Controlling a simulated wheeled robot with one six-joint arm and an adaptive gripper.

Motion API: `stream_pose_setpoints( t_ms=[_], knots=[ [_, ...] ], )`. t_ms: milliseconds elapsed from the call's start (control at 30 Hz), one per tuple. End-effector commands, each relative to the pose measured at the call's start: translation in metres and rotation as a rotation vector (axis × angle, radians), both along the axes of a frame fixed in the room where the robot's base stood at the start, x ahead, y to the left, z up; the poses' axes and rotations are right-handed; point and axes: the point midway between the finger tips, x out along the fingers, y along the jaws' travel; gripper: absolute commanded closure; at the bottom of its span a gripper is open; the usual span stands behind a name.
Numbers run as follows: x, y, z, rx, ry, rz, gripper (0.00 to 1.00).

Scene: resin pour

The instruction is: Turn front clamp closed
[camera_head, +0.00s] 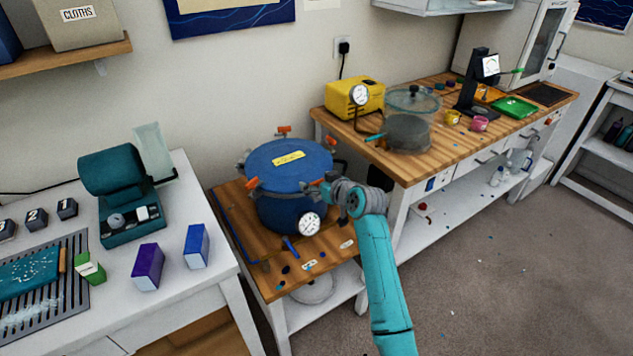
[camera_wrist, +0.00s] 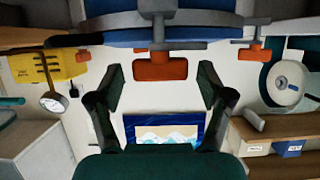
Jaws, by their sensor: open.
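The blue pressure pot (camera_head: 290,195) has a blue lid (camera_head: 288,163) with a yellow label and orange-handled clamps around its rim. My gripper (camera_head: 330,190) is at the pot's right front side, by an orange clamp handle (camera_head: 317,182). In the wrist view, my gripper (camera_wrist: 160,85) is open, with its two dark fingers on either side of an orange clamp handle (camera_wrist: 160,67). The handle hangs from a grey T-shaped bar and shows between the fingers with gaps at both sides. Whether this clamp is open or closed I cannot tell.
The pot stands on a low wooden table (camera_head: 262,268) with a gauge (camera_head: 309,223) at its front. A yellow pump (camera_head: 354,97) and a clear chamber (camera_head: 410,118) stand on the bench at right. A second clamp (camera_wrist: 255,52) is near the right finger.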

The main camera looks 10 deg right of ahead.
Motion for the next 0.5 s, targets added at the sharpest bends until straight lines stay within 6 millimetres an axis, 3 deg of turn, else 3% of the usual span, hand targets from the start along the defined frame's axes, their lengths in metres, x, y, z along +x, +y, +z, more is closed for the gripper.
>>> stream_pose_setpoints(
  t_ms=[333, 367, 500],
  knots=[
    [0.0032, 0.0012, -0.0017, 0.000, 0.000, 0.000, 0.21],
    [0.0032, 0.0012, -0.0017, 0.000, 0.000, 0.000, 0.26],
    [0.0031, 0.0012, -0.0017, 0.000, 0.000, 0.000, 0.61]
  ],
)
